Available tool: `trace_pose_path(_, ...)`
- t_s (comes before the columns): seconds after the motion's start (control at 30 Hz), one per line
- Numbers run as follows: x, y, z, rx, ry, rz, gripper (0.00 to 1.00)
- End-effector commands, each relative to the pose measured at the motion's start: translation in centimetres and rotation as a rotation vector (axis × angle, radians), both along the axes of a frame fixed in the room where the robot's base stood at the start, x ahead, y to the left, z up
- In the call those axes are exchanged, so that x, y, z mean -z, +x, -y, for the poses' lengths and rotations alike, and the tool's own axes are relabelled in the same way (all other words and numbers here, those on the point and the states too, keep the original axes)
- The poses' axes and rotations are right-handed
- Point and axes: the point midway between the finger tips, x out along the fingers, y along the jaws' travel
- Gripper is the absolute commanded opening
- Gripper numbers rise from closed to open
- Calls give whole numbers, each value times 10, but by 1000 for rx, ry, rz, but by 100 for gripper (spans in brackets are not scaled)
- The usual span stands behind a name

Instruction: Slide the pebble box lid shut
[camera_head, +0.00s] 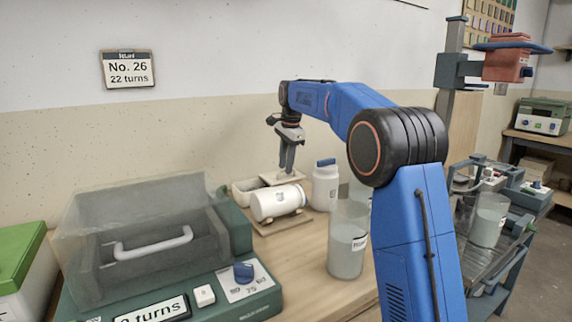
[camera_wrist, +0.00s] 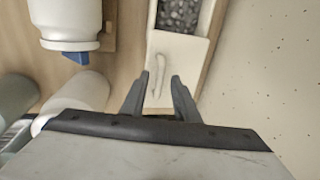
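The pebble box (camera_head: 244,192) is a pale, narrow box near the wall, behind the lying white jar. Its pale lid (camera_wrist: 187,50) covers the near part in the wrist view, and dark grey pebbles (camera_wrist: 178,14) show in the uncovered part at the top. A slim raised handle (camera_wrist: 159,78) runs along the lid. My gripper (camera_wrist: 159,80) is open, with one finger on each side of the handle in the wrist view. I cannot tell whether the fingers touch it. In the head view my gripper (camera_head: 287,170) points down over the right part of the box.
A white jar (camera_head: 275,203) lies on a wooden stand in front of the box. A blue-capped jar (camera_head: 325,188) and a clear bucket (camera_head: 347,245) stand to the right. A machine with a clear cover (camera_head: 140,225) fills the left. The wall is close behind.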

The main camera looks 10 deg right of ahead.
Motion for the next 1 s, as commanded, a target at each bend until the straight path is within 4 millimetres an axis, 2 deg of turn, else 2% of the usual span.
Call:
trace_pose_path(0.03,0,0,0,0,0,0,18)
trace_pose_path(0.1,0,0,0,0,0,0,2)
trace_pose_path(0.13,0,0,0,0,0,0,0)
trace_pose_path(1.0,-1,0,0,0,0,0,0)
